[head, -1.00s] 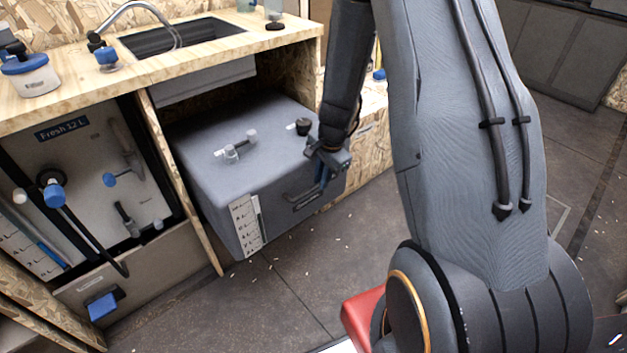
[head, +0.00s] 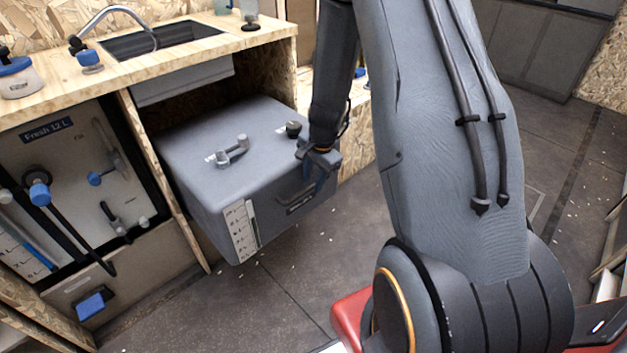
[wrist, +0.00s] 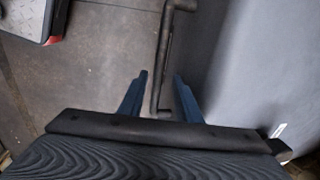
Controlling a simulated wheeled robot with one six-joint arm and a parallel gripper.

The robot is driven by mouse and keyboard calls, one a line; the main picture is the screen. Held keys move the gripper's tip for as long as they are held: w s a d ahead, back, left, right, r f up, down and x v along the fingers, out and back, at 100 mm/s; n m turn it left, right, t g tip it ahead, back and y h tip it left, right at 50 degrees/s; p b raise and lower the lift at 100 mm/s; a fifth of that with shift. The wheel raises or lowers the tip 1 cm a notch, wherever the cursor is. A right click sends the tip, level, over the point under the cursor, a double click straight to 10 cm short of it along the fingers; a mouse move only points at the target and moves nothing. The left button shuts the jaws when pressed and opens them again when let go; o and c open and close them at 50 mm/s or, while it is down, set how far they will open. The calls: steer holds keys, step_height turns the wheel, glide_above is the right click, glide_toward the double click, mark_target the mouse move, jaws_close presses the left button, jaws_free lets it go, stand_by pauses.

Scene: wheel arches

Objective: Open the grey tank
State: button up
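The grey tank (head: 250,115) sticks out from under the counter, with a grey pipe fitting (head: 232,152) and a black cap (head: 293,129) on its top. A dark handle (head: 297,192) is on its front face. My gripper (head: 320,172) is at the front right edge of the tank, by this handle. In the wrist view, my gripper (wrist: 160,97) has its two blue fingers apart. The dark handle bar (wrist: 163,60) runs between them, with gaps visible on both sides. The tank's grey wall (wrist: 260,60) is to the right.
The tank labelled Fresh 12 L (head: 75,160) stands left of a wooden divider (head: 165,180). The counter (head: 200,55) with sink and tap is above. The floor (head: 270,300) in front of the tank is clear apart from small pale flecks.

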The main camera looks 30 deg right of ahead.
step_height(320, 180, up, 8)
steer(key=s+p, duration=0.1)
steer(key=p, duration=0.1)
steer(key=shift+s+d+f, duration=0.15)
steer(key=shift+s+d, duration=0.1)
stand_by(0.5)
steer(key=s+a+r+n+p, duration=0.3)
steer(key=s+a+r+n, duration=0.1)
steer(key=s+r, duration=0.4)
steer(key=s+a+r+n+g+p, duration=0.1)
steer(key=s+a+r+n+p, duration=0.2)
steer(key=s+r, duration=0.5)
steer(key=s+a+r+n+g+p, duration=0.1)
steer(key=s+a+r+n+p, duration=0.3)
steer(key=s+r+n, duration=0.3)
steer(key=shift+s+a+r+h+p, duration=0.3)
steer(key=shift+s+r+p, duration=0.2)
steer(key=shift+r, duration=0.2)
